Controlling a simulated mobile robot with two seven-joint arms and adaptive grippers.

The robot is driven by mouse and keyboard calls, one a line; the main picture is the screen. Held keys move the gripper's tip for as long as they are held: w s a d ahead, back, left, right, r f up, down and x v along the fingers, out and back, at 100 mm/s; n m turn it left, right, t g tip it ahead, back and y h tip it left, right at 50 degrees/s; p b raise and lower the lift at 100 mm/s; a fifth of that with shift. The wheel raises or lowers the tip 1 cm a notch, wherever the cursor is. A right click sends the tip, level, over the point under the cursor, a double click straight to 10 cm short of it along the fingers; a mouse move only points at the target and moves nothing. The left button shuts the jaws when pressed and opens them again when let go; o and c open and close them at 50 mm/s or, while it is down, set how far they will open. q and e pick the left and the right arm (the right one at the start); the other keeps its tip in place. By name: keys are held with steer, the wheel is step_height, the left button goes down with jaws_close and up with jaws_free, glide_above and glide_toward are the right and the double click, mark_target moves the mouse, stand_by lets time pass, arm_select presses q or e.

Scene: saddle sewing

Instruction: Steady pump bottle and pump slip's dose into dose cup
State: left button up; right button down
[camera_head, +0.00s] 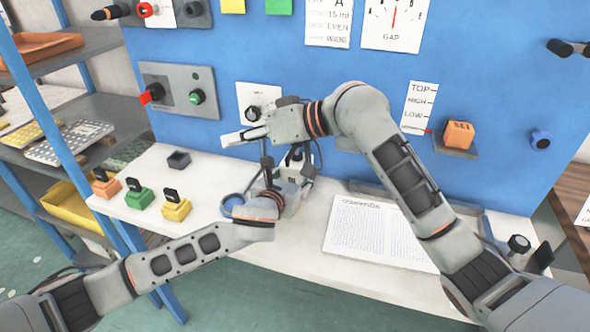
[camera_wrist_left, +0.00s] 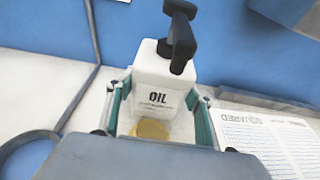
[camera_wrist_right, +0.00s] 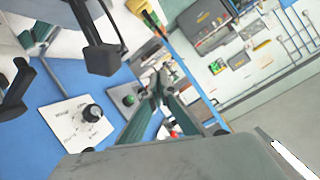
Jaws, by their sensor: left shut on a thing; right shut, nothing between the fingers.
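The pump bottle (camera_head: 296,171) is white with a black pump head and stands on the white bench. In the left wrist view the bottle (camera_wrist_left: 158,78) reads OIL, and its black pump head (camera_wrist_left: 181,40) is up. My left gripper (camera_wrist_left: 155,115) is shut around the bottle's sides. A yellowish round patch (camera_wrist_left: 151,129) shows low in front of it; I cannot tell if it is the dose cup. My right gripper (camera_head: 238,138) is shut and empty, its fingers pointing left at about pump height.
A small dark open box (camera_head: 179,160), several coloured blocks with black tops (camera_head: 139,197) and a printed sheet (camera_head: 376,231) lie on the bench. A knob (camera_head: 253,113) sits on the panel behind my right gripper. A shelf rack (camera_head: 80,140) stands at left.

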steer(key=w+d+r+t+h, duration=0.35)
steer(key=w+d+h, duration=0.35)
steer(key=w+d, duration=0.5)
steer(key=shift+m+g, duration=0.35)
steer(key=shift+m, duration=0.05)
steer(key=shift+s+d+f, duration=0.1)
steer(key=shift+d+f, duration=0.1)
steer(key=shift+f, duration=0.7)
steer(key=shift+s+d+f, duration=0.1)
steer(key=shift+d+f, duration=0.1)
steer(key=shift+f, duration=0.65)
steer(key=shift+s+d+f, duration=0.1)
steer(key=shift+d+f, duration=0.1)
steer(key=shift+f, duration=0.7)
steer(key=shift+f, duration=0.2)
steer(key=shift+f, duration=2.25)
steer(key=shift+r, duration=1.1)
steer(key=shift+f, duration=0.15)
